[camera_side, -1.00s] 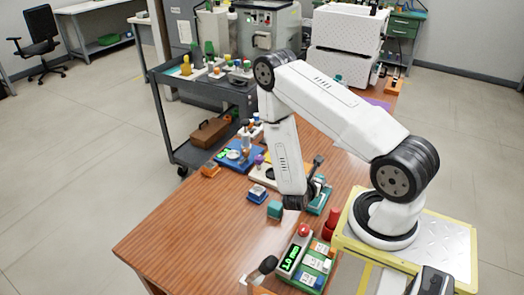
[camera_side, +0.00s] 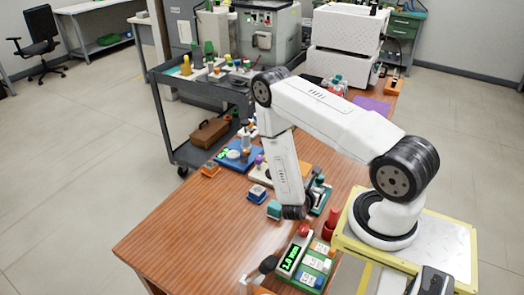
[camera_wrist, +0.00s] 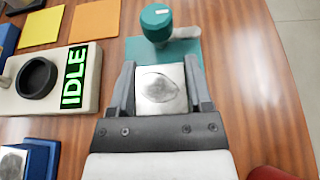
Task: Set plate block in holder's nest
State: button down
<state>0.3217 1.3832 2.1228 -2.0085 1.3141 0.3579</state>
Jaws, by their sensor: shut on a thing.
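In the wrist view my gripper (camera_wrist: 161,92) is shut on the plate block (camera_wrist: 160,92), a pale silvery square with a dark oval mark on its upper face. A finger presses on each side of it. A teal stand, likely the holder (camera_wrist: 188,48), lies just beyond the fingertips, with a round teal knob (camera_wrist: 155,20) above it. Its nest is not clearly visible, and the block and fingers cover part of it.
A device reading IDLE (camera_wrist: 75,75) with a dark ring (camera_wrist: 38,78) stands left of my gripper. A blue block with a silvery top (camera_wrist: 28,160) is nearby. A red cylinder (camera_side: 332,222) is right. The table's front left is clear.

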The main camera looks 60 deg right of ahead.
grip_release()
jog(key=shift+f, duration=0.1)
dwell(0.4)
jog(key=shift+v, duration=6.05)
